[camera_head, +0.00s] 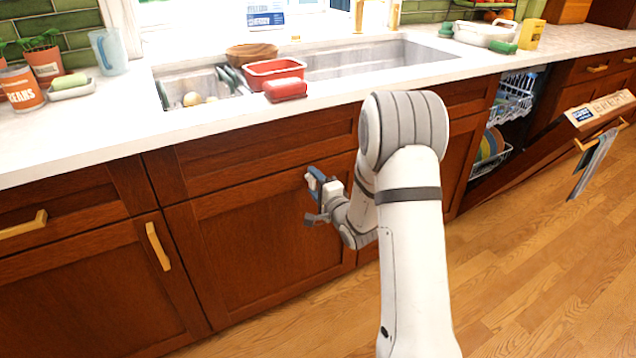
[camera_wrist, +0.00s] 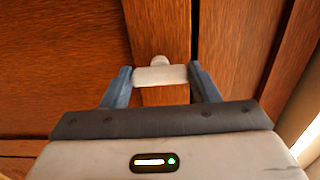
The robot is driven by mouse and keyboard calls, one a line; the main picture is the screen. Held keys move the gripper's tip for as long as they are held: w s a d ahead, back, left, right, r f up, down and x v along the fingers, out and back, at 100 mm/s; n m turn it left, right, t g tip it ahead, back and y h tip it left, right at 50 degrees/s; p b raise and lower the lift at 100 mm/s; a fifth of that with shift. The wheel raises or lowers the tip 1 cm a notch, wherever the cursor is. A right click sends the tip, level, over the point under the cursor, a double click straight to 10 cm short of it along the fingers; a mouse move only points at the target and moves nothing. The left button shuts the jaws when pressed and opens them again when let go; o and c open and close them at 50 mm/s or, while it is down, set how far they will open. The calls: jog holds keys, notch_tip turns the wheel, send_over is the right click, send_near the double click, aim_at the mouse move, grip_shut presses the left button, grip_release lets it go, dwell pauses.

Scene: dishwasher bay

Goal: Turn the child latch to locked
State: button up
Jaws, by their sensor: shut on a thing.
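The child latch (camera_wrist: 160,75) is a small pale piece with a round knob at its top, set on the wooden cabinet front under the sink. My gripper (camera_wrist: 161,77) has its two blue fingers on either side of the latch and is shut on it, with the latch lying crosswise between the fingertips in the wrist view. In the head view my gripper (camera_head: 316,190) is at the upper right part of the cabinet door (camera_head: 255,245). The latch itself is hard to make out there, hidden by the gripper.
The counter (camera_head: 120,125) with the sink runs above the cabinets. A red tub (camera_head: 274,70) and a red sponge-like block (camera_head: 286,89) stand near its front edge. The dishwasher (camera_head: 505,120) at the right is open. Wooden floor (camera_head: 530,270) is clear at the right.

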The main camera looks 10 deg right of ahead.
jog(key=shift+w+d+r, duration=0.1)
jog(key=shift+d, duration=0.05)
jog(key=o, duration=1)
jog(key=p+v, duration=0.1)
jog(key=v, duration=0.6)
jog(key=shift+s, duration=0.4)
